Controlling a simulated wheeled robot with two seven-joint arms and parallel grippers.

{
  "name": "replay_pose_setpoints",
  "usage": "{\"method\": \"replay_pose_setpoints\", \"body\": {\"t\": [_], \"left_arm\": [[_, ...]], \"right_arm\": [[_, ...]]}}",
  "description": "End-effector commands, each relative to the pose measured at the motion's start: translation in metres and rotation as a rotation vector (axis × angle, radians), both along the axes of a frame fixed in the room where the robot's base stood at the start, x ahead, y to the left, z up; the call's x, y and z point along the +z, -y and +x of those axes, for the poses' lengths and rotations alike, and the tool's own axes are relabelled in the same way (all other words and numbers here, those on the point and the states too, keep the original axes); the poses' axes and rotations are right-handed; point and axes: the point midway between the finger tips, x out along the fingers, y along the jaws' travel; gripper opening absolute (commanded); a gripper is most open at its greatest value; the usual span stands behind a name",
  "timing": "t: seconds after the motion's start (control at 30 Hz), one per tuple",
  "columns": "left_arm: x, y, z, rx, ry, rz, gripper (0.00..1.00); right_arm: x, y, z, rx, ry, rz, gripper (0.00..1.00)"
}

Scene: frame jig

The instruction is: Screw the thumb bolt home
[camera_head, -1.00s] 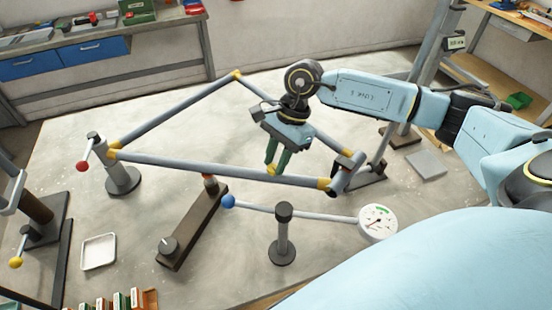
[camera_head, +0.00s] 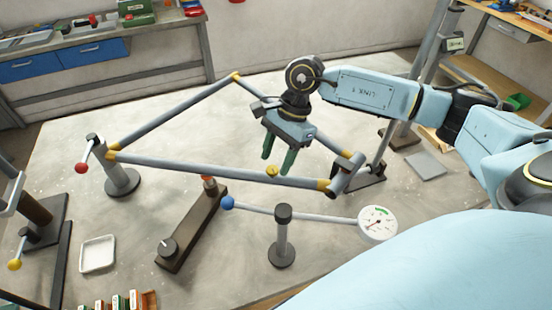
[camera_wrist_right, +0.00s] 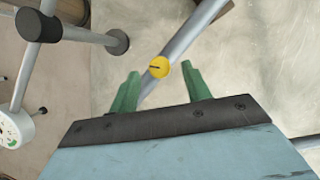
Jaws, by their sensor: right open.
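The thumb bolt (camera_head: 272,171) shows as a small yellow round head on the near tube of the grey frame (camera_head: 200,167). In the right wrist view the bolt head (camera_wrist_right: 159,66) is yellow with a dark line across it. My right gripper (camera_head: 277,165) is open, its green fingers apart and empty near the bolt. In the right wrist view the bolt appears between the two fingertips, a little beyond them; I cannot tell the exact gap. How deep the bolt sits is too small to tell. My left gripper is not in view.
A white dial gauge (camera_head: 378,224) on a rod with a blue ball (camera_head: 228,202) stands in front of the frame. A dark bar with knobs (camera_head: 190,228) and a white tray (camera_head: 98,254) lie at the left. The tabletop inside the frame is clear.

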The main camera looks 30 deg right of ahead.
Motion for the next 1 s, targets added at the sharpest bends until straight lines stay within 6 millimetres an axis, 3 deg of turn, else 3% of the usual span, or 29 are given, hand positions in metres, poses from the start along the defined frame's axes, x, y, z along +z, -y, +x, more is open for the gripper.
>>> {"method": "replay_pose_setpoints", "body": {"t": [0.5, 0.7, 1.0], "left_arm": [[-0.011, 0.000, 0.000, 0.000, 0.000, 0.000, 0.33], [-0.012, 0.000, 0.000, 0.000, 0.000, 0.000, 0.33], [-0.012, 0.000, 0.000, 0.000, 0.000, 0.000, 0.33]], "right_arm": [[0.097, 0.040, 0.006, -0.002, 0.003, -0.001, 0.48], [0.113, 0.047, 0.007, -0.002, 0.001, 0.000, 0.48], [0.115, 0.047, 0.006, -0.001, 0.000, 0.000, 0.48]]}}
